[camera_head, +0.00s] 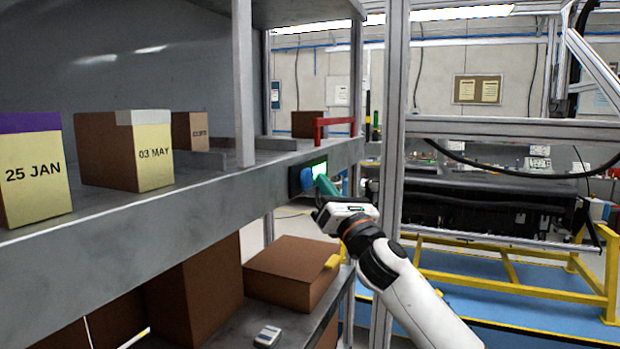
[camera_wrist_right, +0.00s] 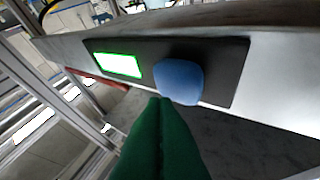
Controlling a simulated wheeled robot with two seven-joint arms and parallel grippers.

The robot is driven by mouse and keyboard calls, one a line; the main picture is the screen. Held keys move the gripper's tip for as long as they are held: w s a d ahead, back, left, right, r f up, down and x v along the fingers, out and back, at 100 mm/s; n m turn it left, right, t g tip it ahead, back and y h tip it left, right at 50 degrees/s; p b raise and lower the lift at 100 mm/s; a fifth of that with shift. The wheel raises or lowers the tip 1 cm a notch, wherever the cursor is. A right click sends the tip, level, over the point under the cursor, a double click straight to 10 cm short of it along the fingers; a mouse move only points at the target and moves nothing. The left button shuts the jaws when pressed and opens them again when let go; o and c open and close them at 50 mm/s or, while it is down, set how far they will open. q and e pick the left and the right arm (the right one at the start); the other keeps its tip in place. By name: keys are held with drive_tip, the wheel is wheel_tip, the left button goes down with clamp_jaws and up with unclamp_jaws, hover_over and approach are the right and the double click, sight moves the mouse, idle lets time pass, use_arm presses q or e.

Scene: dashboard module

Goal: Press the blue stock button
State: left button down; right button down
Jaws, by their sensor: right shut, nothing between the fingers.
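The blue button (camera_head: 307,175) sits on a black panel (camera_head: 294,182) on the front edge of the grey shelf. In the right wrist view the rounded blue button (camera_wrist_right: 180,80) stands out from the black panel (camera_wrist_right: 222,72), beside a lit green-framed screen (camera_wrist_right: 118,65). My right gripper (camera_head: 322,183) is at the panel, its green fingers pointing at the button. In the right wrist view the fingertips (camera_wrist_right: 160,101) are together and empty, right at the button's lower left edge. Whether they touch it I cannot tell. My left gripper is out of view.
Dated boxes (camera_head: 150,155) stand on the upper shelf (camera_head: 200,205), and brown cartons (camera_head: 290,270) below. A red handle (camera_head: 334,122) rises above the panel. A metal upright (camera_head: 393,130) stands close to my right arm. A yellow frame (camera_head: 500,250) is further right.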

drive_tip(key=shift+d, duration=0.15)
drive_tip(key=d, duration=0.1)
drive_tip(key=s+d+p, duration=0.1)
drive_tip(key=d, duration=0.2)
drive_tip(key=shift+s+d, duration=0.3)
drive_tip(key=shift+d, duration=0.05)
idle(0.6)
